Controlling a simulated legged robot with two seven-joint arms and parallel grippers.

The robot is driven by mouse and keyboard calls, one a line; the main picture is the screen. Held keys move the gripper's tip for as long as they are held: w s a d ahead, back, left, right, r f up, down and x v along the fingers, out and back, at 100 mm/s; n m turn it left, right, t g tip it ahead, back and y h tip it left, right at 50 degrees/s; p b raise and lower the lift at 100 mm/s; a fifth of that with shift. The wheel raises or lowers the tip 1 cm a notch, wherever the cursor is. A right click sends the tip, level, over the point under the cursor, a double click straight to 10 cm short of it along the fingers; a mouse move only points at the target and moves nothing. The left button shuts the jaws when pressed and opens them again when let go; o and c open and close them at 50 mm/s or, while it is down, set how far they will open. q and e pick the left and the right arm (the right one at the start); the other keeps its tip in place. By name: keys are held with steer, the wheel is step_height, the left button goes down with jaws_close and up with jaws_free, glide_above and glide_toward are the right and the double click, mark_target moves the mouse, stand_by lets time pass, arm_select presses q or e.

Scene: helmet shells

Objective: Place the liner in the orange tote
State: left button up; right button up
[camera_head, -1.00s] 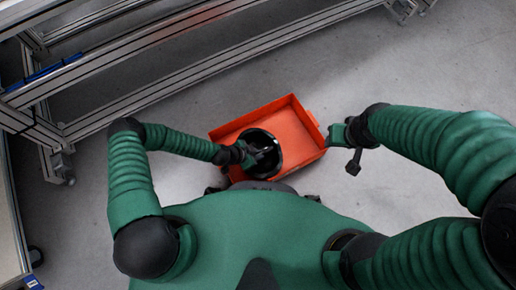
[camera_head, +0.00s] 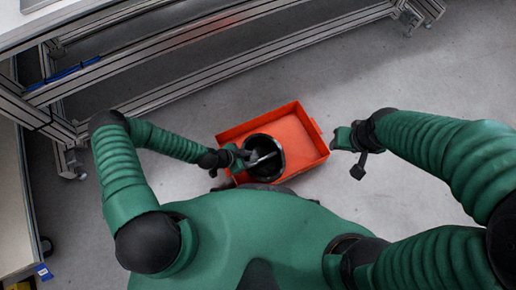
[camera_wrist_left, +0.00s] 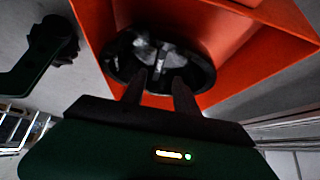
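The liner (camera_head: 265,166) is a dark, round, open shell with a pale strap inside. It sits inside the orange tote (camera_head: 308,137), in its left part, and also shows in the left wrist view (camera_wrist_left: 190,70). My left gripper (camera_head: 247,158) is at the left rim of the liner. In the left wrist view its two fingers (camera_wrist_left: 160,82) stand apart, with their tips over the near rim of the liner. My right gripper (camera_head: 358,168) hangs just right of the tote, apart from it; its finger opening does not show clearly.
The tote is on the grey floor (camera_head: 400,210) in front of my body. A metal-framed bench (camera_head: 190,75) runs along the back, and another bench (camera_head: 15,210) stands at the left. Free floor lies between the tote and the back bench.

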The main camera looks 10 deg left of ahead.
arm_select(q)
steer(key=shift+v, duration=1.3)
steer(key=a+r+n+g+y, duration=0.35)
steer(key=a+r, duration=0.65)
steer(key=r, duration=0.5)
steer(key=s+r+n+t+y, duration=0.2)
steer(key=r+n, duration=0.6)
steer(key=r, duration=1)
steer(key=shift+s+a+r+y, duration=0.25)
steer(key=shift+s+a+y, duration=0.1)
steer(key=shift+s, duration=0.7)
